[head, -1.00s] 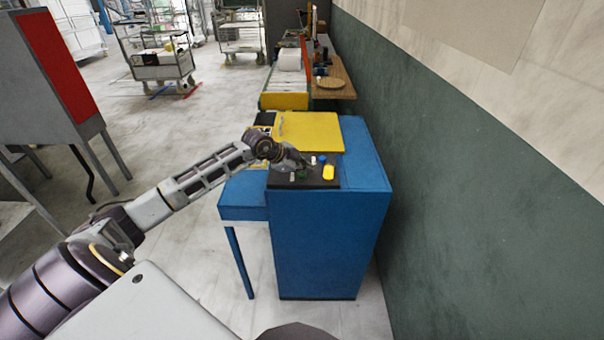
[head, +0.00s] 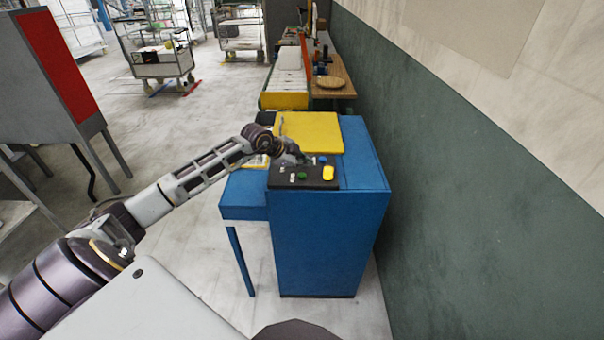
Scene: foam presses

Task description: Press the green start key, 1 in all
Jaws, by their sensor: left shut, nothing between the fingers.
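The green start key (head: 302,176) sits on the black control panel (head: 275,182) at the near top of the blue press cabinet (head: 325,240). A large yellow button (head: 328,173) is to its right, and a small blue button (head: 322,160) is behind it. My left gripper (head: 308,160) is shut and empty, over the back part of the panel behind the green key. It looks apart from the key, which shows in full; its exact height above the panel is hard to tell. My right gripper is not in the picture.
A yellow plate (head: 312,130) lies on the press top just behind the panel. A green and white wall (head: 470,200) runs close along the right. A grey cabinet with a red panel (head: 58,68) stands at left. Carts (head: 160,65) stand farther back.

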